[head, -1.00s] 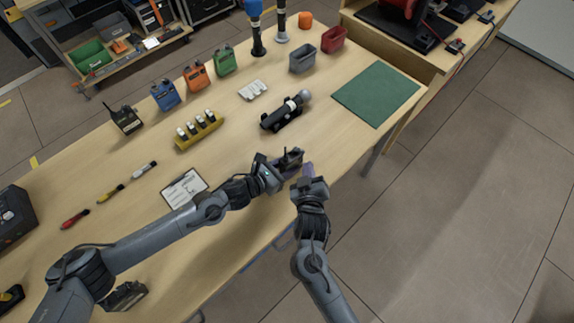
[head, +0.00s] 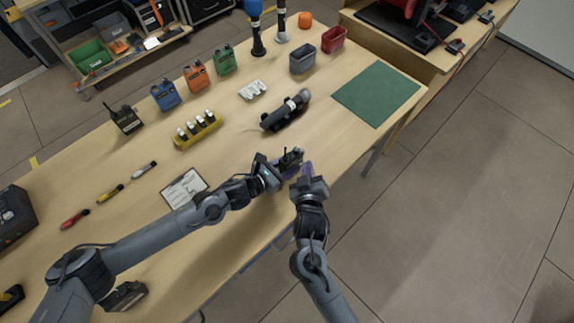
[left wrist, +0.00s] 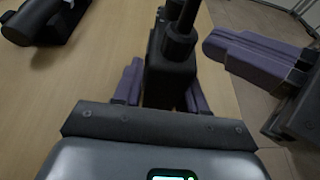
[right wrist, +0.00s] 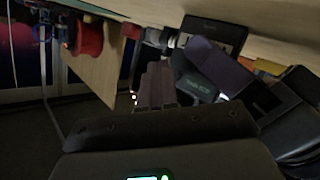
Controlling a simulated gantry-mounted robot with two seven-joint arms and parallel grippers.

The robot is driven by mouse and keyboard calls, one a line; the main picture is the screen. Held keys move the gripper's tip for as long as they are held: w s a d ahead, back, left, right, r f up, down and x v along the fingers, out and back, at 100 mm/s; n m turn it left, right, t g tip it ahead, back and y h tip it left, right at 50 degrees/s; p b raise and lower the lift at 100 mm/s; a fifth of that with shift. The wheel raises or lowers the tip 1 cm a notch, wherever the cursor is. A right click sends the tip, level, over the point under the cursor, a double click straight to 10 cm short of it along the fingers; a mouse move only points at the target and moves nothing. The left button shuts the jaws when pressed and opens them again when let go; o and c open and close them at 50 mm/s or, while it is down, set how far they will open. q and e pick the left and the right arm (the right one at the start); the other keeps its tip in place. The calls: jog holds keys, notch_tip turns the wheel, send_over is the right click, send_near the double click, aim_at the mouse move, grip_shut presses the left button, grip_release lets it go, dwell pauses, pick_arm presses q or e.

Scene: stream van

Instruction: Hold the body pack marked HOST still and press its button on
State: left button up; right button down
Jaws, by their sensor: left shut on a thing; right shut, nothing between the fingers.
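A black body pack (head: 291,157) with a stubby antenna or plug end is in my left gripper (head: 282,163), near the table's front edge. In the left wrist view the pack (left wrist: 170,75) stands between the purple fingers, which are shut on it. I cannot read a HOST marking, and its button cannot be made out. My right gripper (head: 308,172) is shut and empty, just right of the pack. Its purple fingers (left wrist: 240,52) show close beside the pack in the left wrist view; I cannot tell whether they touch it. The right wrist view is dark.
A black microphone in a cradle (head: 286,111) lies behind the grippers. Blue, orange (head: 197,76) and green packs and a yellow battery holder (head: 199,130) stand further back. A clipboard (head: 184,188) lies left. A green mat (head: 376,94) is bare at the right.

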jog(key=shift+w+a, duration=0.2)
jog(key=shift+w, duration=0.05)
jog(key=shift+w+a, duration=0.1)
dwell(0.6)
jog(key=shift+s+d, duration=0.4)
jog(key=shift+s, duration=0.05)
dwell(0.3)
jog(key=s+d, duration=0.4)
jog(key=shift+s, duration=0.2)
dwell(0.4)
pick_arm(q)
jog(key=o, duration=1.2)
